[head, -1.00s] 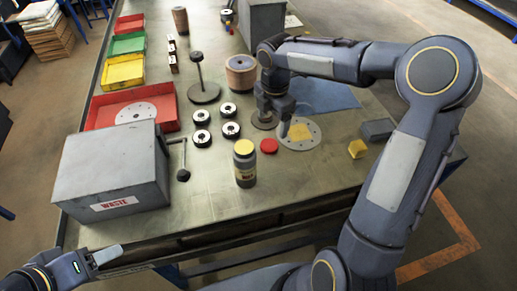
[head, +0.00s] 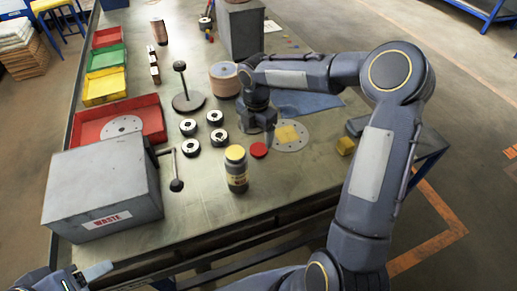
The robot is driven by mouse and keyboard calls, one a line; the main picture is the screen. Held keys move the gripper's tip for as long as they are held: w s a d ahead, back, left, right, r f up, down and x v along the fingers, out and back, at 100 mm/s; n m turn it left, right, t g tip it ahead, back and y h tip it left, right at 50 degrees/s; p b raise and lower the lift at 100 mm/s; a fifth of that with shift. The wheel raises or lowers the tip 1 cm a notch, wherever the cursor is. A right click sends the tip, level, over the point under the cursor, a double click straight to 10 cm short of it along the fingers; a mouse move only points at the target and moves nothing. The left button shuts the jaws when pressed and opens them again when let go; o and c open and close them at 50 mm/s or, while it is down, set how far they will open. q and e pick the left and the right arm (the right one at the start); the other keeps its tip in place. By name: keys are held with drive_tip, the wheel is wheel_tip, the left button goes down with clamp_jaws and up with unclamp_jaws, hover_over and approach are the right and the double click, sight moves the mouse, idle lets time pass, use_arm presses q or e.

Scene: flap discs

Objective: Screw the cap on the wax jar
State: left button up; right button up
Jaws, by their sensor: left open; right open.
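The wax jar (head: 237,180) stands upright near the front edge of the table, with a dark label and a yellow top; I cannot tell whether that top is bare wax or a lid. A round red cap (head: 258,150) lies flat on the table, just behind and right of the jar, apart from it. My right gripper (head: 262,136) is open and empty, pointing down just behind the cap. Its fingertips are small, and their height above the table is unclear. My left gripper (head: 90,272) is open at the lower left, off the table's front edge and partly out of frame.
A grey waste box (head: 100,185) with a crank handle (head: 175,182) stands left of the jar. Several black-and-white rings (head: 190,148) lie behind the jar. The table (head: 215,225) around the jar's front is clear.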

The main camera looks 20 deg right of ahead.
sight(259, 148)
drive_tip(key=f, duration=0.4)
drive_tip(key=shift+s+d+p, duration=0.25)
drive_tip(key=shift+s+p, duration=0.1)
drive_tip(key=shift+p, duration=0.05)
drive_tip(key=shift+f, duration=0.6)
drive_tip(key=shift+c, duration=0.4)
drive_tip(key=c, duration=1)
